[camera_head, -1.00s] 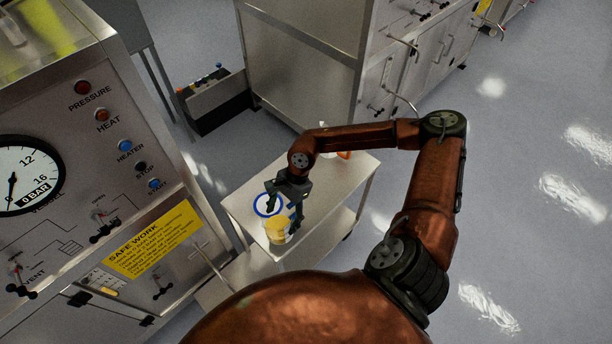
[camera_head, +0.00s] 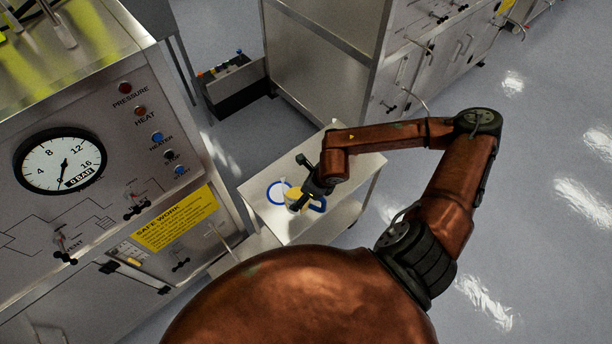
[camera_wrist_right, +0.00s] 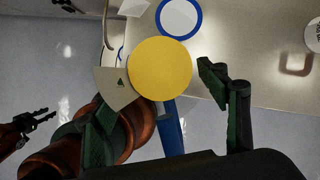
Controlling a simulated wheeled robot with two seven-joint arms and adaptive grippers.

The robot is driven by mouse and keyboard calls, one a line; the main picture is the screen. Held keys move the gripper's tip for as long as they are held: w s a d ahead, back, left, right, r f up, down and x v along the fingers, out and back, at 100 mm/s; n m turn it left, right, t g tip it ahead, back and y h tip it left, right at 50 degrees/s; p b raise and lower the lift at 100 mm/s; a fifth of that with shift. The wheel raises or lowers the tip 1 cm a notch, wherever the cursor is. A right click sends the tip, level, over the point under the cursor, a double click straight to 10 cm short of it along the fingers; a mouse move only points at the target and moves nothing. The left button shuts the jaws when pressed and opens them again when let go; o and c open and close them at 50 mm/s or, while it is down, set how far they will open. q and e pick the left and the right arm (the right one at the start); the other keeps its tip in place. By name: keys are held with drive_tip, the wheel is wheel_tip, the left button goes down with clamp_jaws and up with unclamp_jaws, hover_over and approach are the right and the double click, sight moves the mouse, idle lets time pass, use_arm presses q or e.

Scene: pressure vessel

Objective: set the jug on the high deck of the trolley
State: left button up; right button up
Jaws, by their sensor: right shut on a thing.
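The jug (camera_head: 293,197) has a yellow top and a blue handle; it also shows in the right wrist view (camera_wrist_right: 160,68), with a pale spout at its left. My right gripper (camera_head: 308,188) is shut on the jug at its handle side, its fingers on either side of the blue handle in the wrist view. The jug is over the trolley's high deck (camera_head: 277,228), close to the blue ring (camera_head: 274,200) marked there. I cannot tell whether its base touches the deck. A dark gripper, seemingly my left (camera_wrist_right: 38,118), shows small at the wrist view's left.
A white container (camera_wrist_right: 313,38) stands on the deck at the wrist view's right edge. The panel with a gauge (camera_head: 62,160) stands close left of the trolley. A steel cabinet (camera_head: 320,60) stands behind it. Open floor lies to the right.

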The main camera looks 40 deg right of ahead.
sight(298, 179)
drive_tip(key=w+d+f, duration=0.1)
drive_tip(key=w, duration=0.1)
drive_tip(key=w+d+f+p, duration=0.1)
drive_tip(key=w, duration=0.2)
drive_tip(key=w+d+f+p, duration=0.1)
drive_tip(key=w, duration=0.1)
drive_tip(key=shift+w+d+f, duration=0.15)
drive_tip(key=shift+d+f, duration=0.1)
drive_tip(key=shift+f, duration=0.05)
drive_tip(key=shift+w+d+f+p, duration=0.25)
drive_tip(key=shift+w+f, duration=0.4)
drive_tip(key=shift+f, duration=0.8)
drive_tip(key=shift+w+d+f+p, duration=0.2)
drive_tip(key=shift+w+d+f, duration=0.3)
drive_tip(key=shift+f, duration=0.95)
drive_tip(key=shift+w+d+f+p, duration=0.2)
drive_tip(key=shift+w+f, duration=0.55)
drive_tip(key=shift+f, duration=0.7)
drive_tip(key=shift+f, duration=0.1)
drive_tip(key=o, duration=1.2)
drive_tip(key=shift+o, duration=0.3)
